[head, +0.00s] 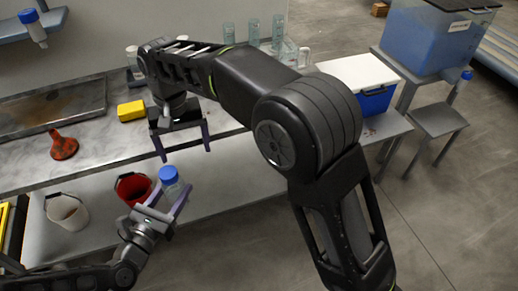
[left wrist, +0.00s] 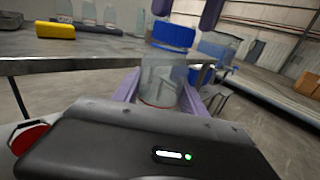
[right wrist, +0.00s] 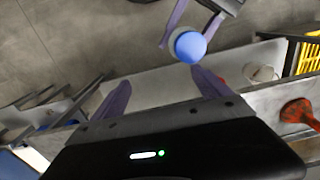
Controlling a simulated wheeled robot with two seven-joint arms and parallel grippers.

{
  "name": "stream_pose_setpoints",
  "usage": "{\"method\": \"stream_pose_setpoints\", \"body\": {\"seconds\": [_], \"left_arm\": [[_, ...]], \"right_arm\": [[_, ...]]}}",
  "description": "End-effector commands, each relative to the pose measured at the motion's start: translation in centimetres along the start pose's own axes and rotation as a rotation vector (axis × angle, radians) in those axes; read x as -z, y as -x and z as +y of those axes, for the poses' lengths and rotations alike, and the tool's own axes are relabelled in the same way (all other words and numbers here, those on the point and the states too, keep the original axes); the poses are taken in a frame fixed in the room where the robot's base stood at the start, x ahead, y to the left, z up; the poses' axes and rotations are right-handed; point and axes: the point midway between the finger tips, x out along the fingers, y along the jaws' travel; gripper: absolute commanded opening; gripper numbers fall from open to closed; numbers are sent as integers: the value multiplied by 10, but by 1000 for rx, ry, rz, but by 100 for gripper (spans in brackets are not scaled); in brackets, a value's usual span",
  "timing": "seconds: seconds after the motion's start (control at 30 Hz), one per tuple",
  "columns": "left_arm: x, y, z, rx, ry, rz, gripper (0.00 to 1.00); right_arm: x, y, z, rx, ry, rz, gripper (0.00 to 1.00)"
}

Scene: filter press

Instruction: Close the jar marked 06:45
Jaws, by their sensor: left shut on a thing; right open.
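A clear jar (left wrist: 162,80) with a blue lid (left wrist: 172,36) on its top is held upright between the purple fingers of my left gripper (head: 170,196), in front of the bench. No marking is readable on it. My right gripper (head: 186,152) is open and empty, a little above and behind the jar in the head view. Its fingertips (left wrist: 186,12) show above the lid in the left wrist view. Whether the lid is tight cannot be told.
The metal bench (head: 100,150) carries a yellow block (head: 131,110), a red funnel (head: 63,146), a stained tray (head: 55,108) and several clear jars (head: 253,32) at the back. A red bucket (head: 133,188) and a white bucket (head: 67,211) stand below. A blue-and-white cooler (head: 375,98) is at right.

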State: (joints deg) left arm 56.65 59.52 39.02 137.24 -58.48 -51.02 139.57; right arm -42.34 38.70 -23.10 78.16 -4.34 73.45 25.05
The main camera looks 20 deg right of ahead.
Motion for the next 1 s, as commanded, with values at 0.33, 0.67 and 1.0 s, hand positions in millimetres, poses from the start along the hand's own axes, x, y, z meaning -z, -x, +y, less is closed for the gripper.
{"method": "stream_pose_setpoints", "body": {"seconds": [0.33,0.67,1.0], "left_arm": [[0,0,0,0,0,0,0],[0,0,0,0,0,0,0],[0,0,0,0,0,0,0]], "right_arm": [[7,-32,63,1,136,-2,87],[2,-57,124,1,138,-1,87],[-5,-70,177,-1,37,-1,87]]}}
